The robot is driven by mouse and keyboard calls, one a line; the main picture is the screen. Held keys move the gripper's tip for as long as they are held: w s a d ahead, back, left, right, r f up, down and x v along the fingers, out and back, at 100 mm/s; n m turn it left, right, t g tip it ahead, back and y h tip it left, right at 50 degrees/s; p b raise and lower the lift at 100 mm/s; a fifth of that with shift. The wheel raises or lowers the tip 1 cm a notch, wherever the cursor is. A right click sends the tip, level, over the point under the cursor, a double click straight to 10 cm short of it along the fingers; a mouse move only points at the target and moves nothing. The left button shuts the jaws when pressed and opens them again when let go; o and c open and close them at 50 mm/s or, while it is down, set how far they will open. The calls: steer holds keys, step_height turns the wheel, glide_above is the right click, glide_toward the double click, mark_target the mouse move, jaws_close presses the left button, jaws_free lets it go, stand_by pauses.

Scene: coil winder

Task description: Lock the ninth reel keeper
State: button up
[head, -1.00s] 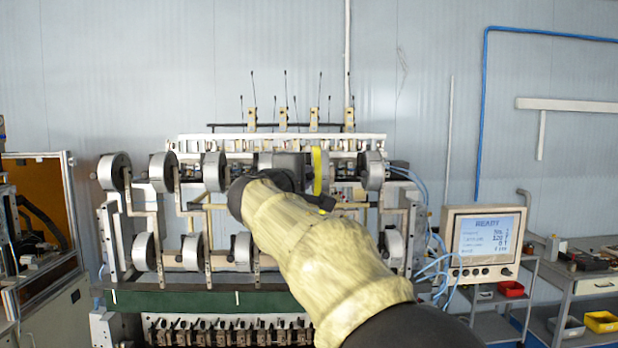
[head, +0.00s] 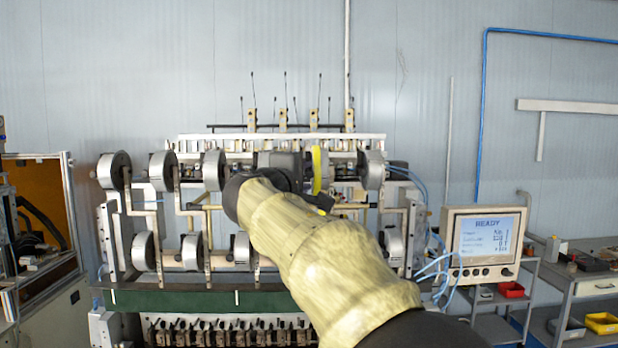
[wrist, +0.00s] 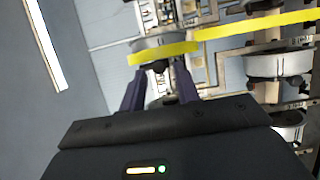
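The coil winder carries grey reels in two rows; a top-row reel (head: 371,170) stands right of my arm. In the head view my arm covers the middle of the machine and hides my fingertips. In the wrist view my gripper (wrist: 158,84) shows two dark fingers spread apart. A small black part (wrist: 157,67), perhaps the keeper, shows between them in front of a grey reel (wrist: 158,43). I cannot tell whether the fingers touch it or whether it is locked. A yellow strip (wrist: 163,53) crosses this reel; a yellow strip (head: 317,170) also shows beside my wrist in the head view.
Another reel (wrist: 279,66) with dark parts lies right of my fingers in the wrist view. Brackets and bars surround the reels. A monitor (head: 484,241) reading READY stands right of the machine, with blue hoses (head: 436,275) beside it.

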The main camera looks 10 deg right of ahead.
steer(key=b+v, duration=0.3)
steer(key=v, duration=0.3)
steer(key=shift+s+d, duration=0.25)
stand_by(0.4)
steer(key=s+d+f+m+g+y, duration=0.1)
steer(key=s+f+g+y, duration=0.2)
steer(key=f, duration=1.3)
steer(key=d+f+m+g+y, duration=0.1)
steer(key=f+g+y, duration=0.25)
steer(key=f, duration=1.25)
steer(key=s+f+m+g+y+b, duration=0.1)
steer(key=s+f+m+g+y, duration=0.2)
steer(key=s+f, duration=1.5)
step_height(320, 180, down, 3)
steer(key=m+g, duration=0.3)
steer(key=m, duration=0.3)
steer(key=shift+s, duration=0.35)
steer(key=shift+y, duration=0.25)
